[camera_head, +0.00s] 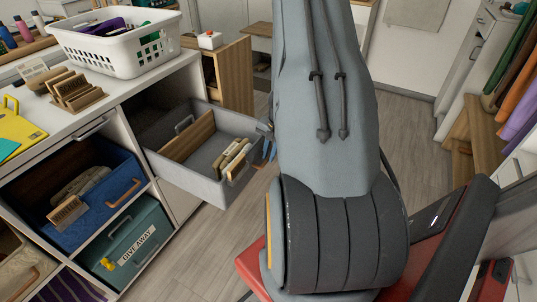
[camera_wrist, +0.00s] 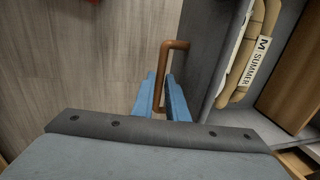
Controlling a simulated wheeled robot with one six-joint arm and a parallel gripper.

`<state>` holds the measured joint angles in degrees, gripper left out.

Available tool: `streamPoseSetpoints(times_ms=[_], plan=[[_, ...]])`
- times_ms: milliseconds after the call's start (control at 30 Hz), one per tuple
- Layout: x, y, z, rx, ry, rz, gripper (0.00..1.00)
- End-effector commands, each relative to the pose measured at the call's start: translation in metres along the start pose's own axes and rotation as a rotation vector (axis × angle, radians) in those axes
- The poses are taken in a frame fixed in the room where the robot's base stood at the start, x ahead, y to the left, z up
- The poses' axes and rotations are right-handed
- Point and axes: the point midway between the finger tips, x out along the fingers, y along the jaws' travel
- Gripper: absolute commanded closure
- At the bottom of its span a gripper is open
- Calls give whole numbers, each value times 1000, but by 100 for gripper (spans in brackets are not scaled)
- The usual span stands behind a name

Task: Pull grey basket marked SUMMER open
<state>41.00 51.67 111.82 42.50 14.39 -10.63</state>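The grey basket (camera_head: 196,180) sticks well out of the upper cubby, with its rear part still inside. A wooden divider and tan rolled items are in it. A tag reading SUMMER (camera_wrist: 254,68) shows on the items in the wrist view. The basket's wooden handle (camera_head: 239,172) is on its front wall; it also shows in the wrist view (camera_wrist: 174,44). My gripper (camera_wrist: 163,95) has its blue fingers on either side of the handle bar, closed around it. In the head view my arm hides most of the gripper; only blue finger parts (camera_head: 269,146) show.
A white basket (camera_head: 115,55) stands on the counter top. Wooden floor (camera_head: 225,235) is clear in front of the shelving. A wooden step shelf (camera_head: 480,135) stands at right.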

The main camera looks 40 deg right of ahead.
Motion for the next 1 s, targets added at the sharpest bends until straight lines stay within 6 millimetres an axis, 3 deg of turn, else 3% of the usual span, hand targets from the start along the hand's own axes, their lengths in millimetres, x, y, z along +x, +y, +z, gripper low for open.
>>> streamPoseSetpoints(times_ms=[100, 433, 800, 1000], plan=[[0, 0, 0, 0, 1, 0, 71], [-4, -1, 0, -1, 0, -1, 71], [-59, 0, 0, 0, 2, -1, 71], [-76, 0, 0, -1, 0, 0, 71]])
